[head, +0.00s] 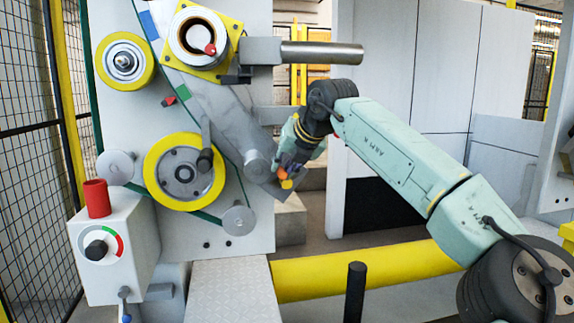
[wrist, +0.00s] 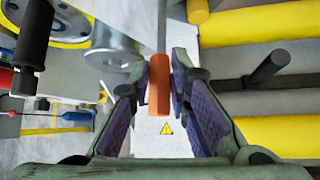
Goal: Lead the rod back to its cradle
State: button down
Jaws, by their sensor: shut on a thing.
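The rod shows in the wrist view as an orange hexagonal grip (wrist: 159,85) with a thin grey shaft (wrist: 161,28) running up from it. My gripper (wrist: 161,80) has its purple-padded fingers on either side of the orange grip and is shut on it. In the head view my gripper (head: 288,160) is beside the grey machine's lower roller, and the orange grip (head: 282,173) shows small at its fingertips. The rest of the rod is hard to make out there. I cannot tell which part is the cradle.
A control box (head: 115,245) with a red cup-like part stands at left. A yellow rail (head: 365,264) and a black post (head: 355,290) are below my arm.

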jog(key=shift+a+f, duration=0.2)
jog(key=shift+f, duration=0.2)
dwell(0.5)
jog(key=a+f+b, duration=0.1)
jog(key=f+b, duration=0.2)
jog(key=a+f+b, duration=0.1)
jog(key=shift+s+a+f, duration=0.35)
jog(key=shift+s+f, duration=0.05)
dwell(0.6)
jog(key=shift+s+a+b, duration=0.25)
jog(key=shift+a, duration=0.6)
jog(key=shift+s+a+b, duration=0.2)
jog(key=shift+a+b, duration=0.05)
jog(key=shift+a, duration=0.65)
jog(key=shift+s+a+b, duration=0.25)
jog(key=shift+a, duration=0.6)
